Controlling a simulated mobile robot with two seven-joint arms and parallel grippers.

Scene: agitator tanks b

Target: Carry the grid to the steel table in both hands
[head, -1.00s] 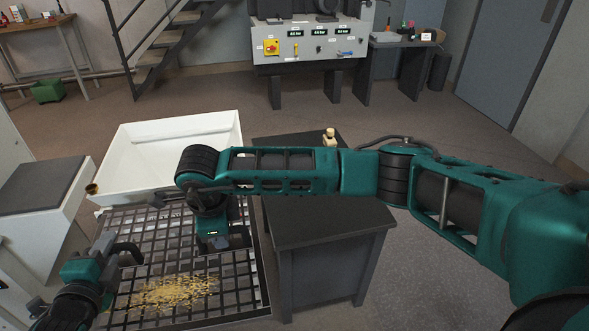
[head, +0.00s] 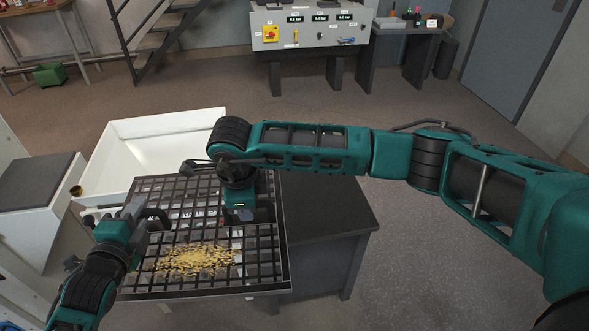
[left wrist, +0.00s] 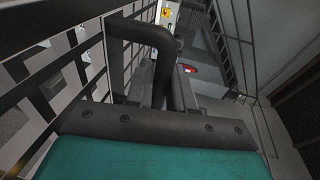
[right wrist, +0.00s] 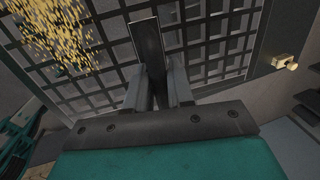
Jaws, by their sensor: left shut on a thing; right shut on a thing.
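The grid (head: 190,226) is a dark lattice in a raised rim, with a patch of yellow granules (head: 195,260) on its near half. My left gripper (head: 148,216) is shut on a black handle (left wrist: 150,30) at the grid's left side. My right gripper (head: 245,214) is shut on a flat upright handle (right wrist: 147,50) near the grid's right side; the arm partly hides this grip in the head view. A dark-topped table (head: 325,220) stands right of the grid, whose right edge overlaps its left side in the picture. I cannot tell whether they touch.
A white tray (head: 120,135) lies behind the grid, with a small brass piece (head: 76,190) at its left edge. A white cabinet with a grey top (head: 35,182) is at left. A brass fitting (right wrist: 288,62) shows beyond the grid. Floor is open at right.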

